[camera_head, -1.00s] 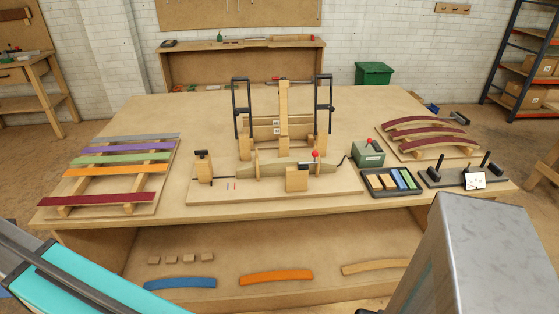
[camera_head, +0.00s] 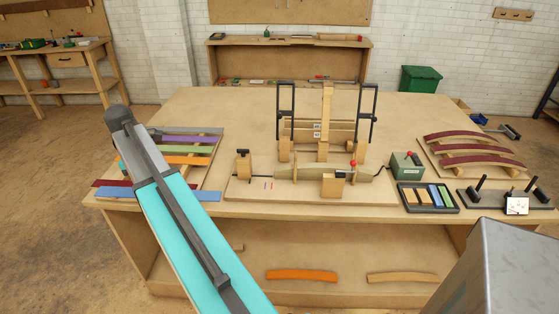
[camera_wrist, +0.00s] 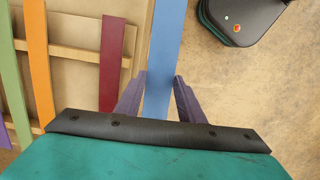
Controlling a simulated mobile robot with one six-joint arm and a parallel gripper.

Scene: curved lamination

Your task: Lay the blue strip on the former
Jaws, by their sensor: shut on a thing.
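In the wrist view my gripper (camera_wrist: 160,88) is shut on the blue strip (camera_wrist: 166,40), which runs away from the jaws between the two purple fingers. In the head view the blue strip (camera_head: 203,195) lies level at the table's front left edge, before the strip rack, partly hidden by my arm. My gripper is hidden there. The former (camera_head: 300,174), a long olive curved block, stands on a board in the middle of the table, to the right of the strip. No strip shows on its top.
The rack (camera_head: 217,160) holds purple, green, orange and dark red strips near my arm. A post (camera_head: 243,165) and tall black clamp frames (camera_head: 286,108) surround the former. A pad tray (camera_head: 428,197) and a green box (camera_head: 407,166) stand right of it. The back left tabletop is clear.

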